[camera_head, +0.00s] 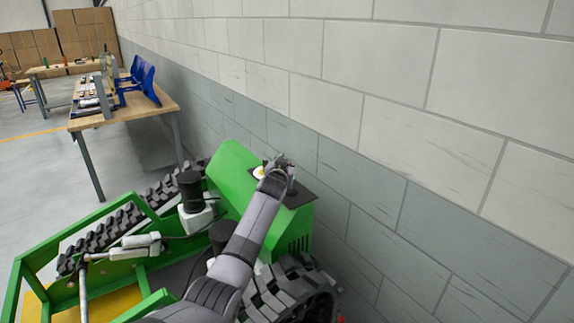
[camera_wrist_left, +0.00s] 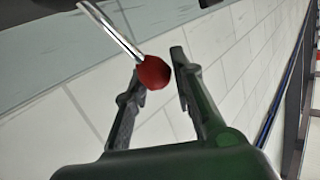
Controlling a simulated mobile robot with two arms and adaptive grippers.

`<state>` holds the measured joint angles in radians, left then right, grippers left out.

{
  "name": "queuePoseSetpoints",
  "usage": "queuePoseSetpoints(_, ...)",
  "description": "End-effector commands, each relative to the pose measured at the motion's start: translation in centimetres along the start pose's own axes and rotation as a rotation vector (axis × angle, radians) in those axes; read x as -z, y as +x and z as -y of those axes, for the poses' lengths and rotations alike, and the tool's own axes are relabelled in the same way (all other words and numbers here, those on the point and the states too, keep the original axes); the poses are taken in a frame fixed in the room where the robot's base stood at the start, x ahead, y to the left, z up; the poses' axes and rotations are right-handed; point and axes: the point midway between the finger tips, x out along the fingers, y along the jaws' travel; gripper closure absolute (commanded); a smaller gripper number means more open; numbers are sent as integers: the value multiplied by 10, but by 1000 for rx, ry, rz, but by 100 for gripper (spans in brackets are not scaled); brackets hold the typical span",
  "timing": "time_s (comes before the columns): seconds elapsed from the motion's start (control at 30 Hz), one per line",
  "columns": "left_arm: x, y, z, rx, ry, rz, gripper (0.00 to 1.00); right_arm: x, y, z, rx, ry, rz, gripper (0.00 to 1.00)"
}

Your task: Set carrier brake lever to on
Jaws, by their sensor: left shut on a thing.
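The green tracked carrier (camera_head: 232,164) stands along the wall, with a dark panel (camera_head: 303,196) on top of its housing. My left gripper (camera_head: 280,162) is at that panel; the arm hides part of the carrier. In the left wrist view, the brake lever (camera_wrist_left: 112,32) is a bright metal rod ending in a red knob (camera_wrist_left: 154,73). The knob sits between the fingertips of my left gripper (camera_wrist_left: 157,70), which is shut on it. The lever is hidden in the head view, and its on and off marks cannot be read. My right gripper is not in view.
A grey block wall (camera_head: 390,150) runs close behind the carrier on the right. Black rubber tracks (camera_head: 110,230) flank the green frame. A wooden workbench (camera_head: 135,107) with blue items stands at the back left. Open grey floor (camera_head: 35,165) lies to the left.

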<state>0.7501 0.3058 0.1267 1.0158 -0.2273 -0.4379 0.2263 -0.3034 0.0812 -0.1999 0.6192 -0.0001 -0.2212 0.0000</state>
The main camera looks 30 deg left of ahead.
Motion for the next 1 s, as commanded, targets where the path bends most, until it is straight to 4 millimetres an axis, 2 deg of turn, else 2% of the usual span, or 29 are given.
queuePoseSetpoints(0.03,-6,0,4,6,6,12,100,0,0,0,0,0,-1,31)
queuePoseSetpoints(0.17,-8,0,4,6,6,15,100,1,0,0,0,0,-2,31)
queuePoseSetpoints(0.2,-8,0,3,6,6,15,76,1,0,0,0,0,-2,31)
queuePoseSetpoints(0.47,-8,0,2,4,4,15,58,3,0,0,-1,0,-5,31)
queuePoseSetpoints(0.8,-5,-1,0,1,2,8,58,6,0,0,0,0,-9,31)
queuePoseSetpoints(1.0,-4,-14,0,1,3,6,58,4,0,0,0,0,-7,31)
